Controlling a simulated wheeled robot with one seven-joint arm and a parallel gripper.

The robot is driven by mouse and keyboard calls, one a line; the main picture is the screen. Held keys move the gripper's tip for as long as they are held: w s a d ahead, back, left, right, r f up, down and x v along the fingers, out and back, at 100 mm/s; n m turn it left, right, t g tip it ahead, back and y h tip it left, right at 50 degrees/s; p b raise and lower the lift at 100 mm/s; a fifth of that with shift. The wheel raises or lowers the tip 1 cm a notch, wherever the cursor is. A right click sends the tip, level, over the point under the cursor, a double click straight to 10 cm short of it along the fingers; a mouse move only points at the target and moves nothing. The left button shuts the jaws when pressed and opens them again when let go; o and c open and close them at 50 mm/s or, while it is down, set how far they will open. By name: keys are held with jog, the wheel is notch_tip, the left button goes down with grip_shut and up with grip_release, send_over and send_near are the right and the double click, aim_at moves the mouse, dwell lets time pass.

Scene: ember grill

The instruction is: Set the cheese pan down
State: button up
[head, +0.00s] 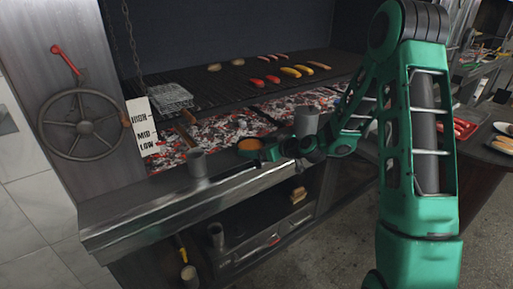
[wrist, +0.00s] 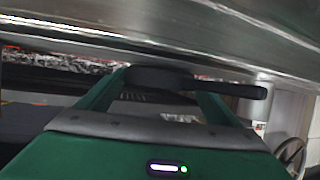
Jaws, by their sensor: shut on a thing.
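The cheese pan (head: 250,148) is small and dark with an orange filling. In the head view it is at the inner edge of the steel ledge (head: 170,208), in front of the embers. I cannot tell whether it touches the ledge. My gripper (head: 289,149) is at the pan's right side. In the wrist view a dark pan-like piece with a short handle (wrist: 235,89) lies across the green fingers of my gripper (wrist: 160,95), and the gripper is shut on it. The fingertips are partly hidden in both views.
A grey cylinder (head: 306,122) stands just behind my gripper, and a smaller grey cup (head: 197,163) stands on the ledge to the left. Sausages and peppers (head: 290,71) lie on the grill grate (head: 215,88) above the embers. A handwheel (head: 80,124) is on the left wall.

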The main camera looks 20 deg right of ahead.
jog(key=shift+f, duration=0.4)
jog(key=o, duration=1.5)
jog(key=shift+c, duration=0.2)
jog(key=shift+f, duration=0.1)
jog(key=shift+s+d, duration=0.1)
jog(key=s+d+r+m+g+h, duration=0.2)
jog(key=s+d+r+m+g, duration=0.1)
jog(key=s, duration=1.3)
jog(key=s+d+r+m+g+h, duration=0.2)
jog(key=s+d, duration=0.6)
jog(key=s, duration=0.8)
jog(key=s+d+r+m+g+h, duration=0.2)
jog(key=s+d+r+m+g, duration=0.2)
jog(key=s, duration=1.2)
jog(key=d+m+g, duration=0.1)
jog(key=m+g, duration=0.1)
jog(key=m, duration=0.1)
jog(key=shift+d+r+g, duration=0.25)
jog(key=shift+r+g, duration=0.05)
jog(key=shift+r, duration=0.1)
